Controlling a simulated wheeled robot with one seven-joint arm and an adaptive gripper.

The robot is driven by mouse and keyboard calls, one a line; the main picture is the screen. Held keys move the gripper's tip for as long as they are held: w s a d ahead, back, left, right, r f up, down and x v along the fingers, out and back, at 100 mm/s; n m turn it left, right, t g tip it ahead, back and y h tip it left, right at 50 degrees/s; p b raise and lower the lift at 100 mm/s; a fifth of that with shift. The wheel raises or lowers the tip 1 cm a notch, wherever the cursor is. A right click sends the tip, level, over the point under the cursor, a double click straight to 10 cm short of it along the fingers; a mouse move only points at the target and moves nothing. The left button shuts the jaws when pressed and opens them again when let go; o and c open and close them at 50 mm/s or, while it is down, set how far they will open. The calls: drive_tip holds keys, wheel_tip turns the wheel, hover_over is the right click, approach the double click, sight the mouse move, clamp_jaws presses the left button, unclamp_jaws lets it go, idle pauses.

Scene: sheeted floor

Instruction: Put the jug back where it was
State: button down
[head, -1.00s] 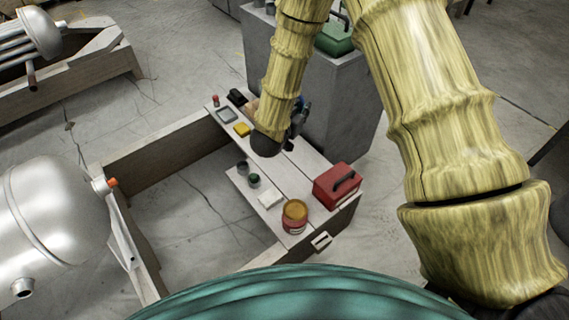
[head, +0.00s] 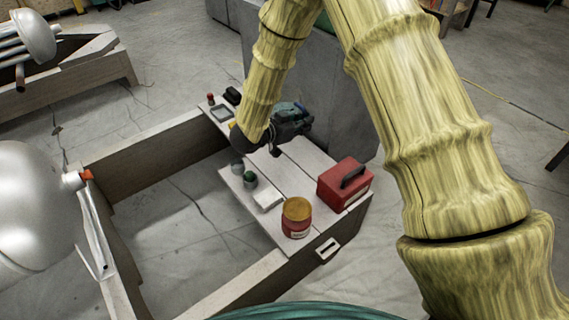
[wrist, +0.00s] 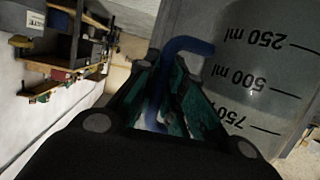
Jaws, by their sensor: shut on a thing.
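In the wrist view, a clear grey jug (wrist: 228,75) with ml marks fills the right side. Its marks read upside down in the picture. The jug's blue handle (wrist: 190,45) passes between the fingers of my gripper (wrist: 160,72), which is shut on it. In the head view, my teal and dark gripper (head: 292,120) is over the far right edge of the white board top (head: 300,155), in front of the grey cabinet. I cannot make out the jug in the head view. The jug's lower and upper ends are cut off in the wrist view.
On the board stand a red toolbox (head: 345,184), a red tin with an orange lid (head: 297,217), a white block (head: 267,199), a small green-topped pot (head: 250,179) and a grey tray (head: 222,113). A grey cabinet (head: 335,90) stands behind. A silver tank (head: 35,205) is at left.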

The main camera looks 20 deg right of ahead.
drive_tip(key=shift+w+f+m+g+b, duration=0.15)
drive_tip(key=shift+f+m+g+b, duration=0.25)
drive_tip(key=shift+f+b, duration=0.8)
drive_tip(key=shift+a+f+b, duration=0.1)
drive_tip(key=shift+f+b, duration=2.1)
drive_tip(key=shift+f, duration=2.65)
drive_tip(key=c, duration=1.5)
unclamp_jaws()
drive_tip(key=shift+a+r, duration=0.2)
drive_tip(key=shift+a, duration=0.05)
drive_tip(key=p+v, duration=0.4)
drive_tip(key=v, duration=0.7)
drive_tip(key=shift+a+f+p, duration=0.1)
drive_tip(key=shift+a+p, duration=0.2)
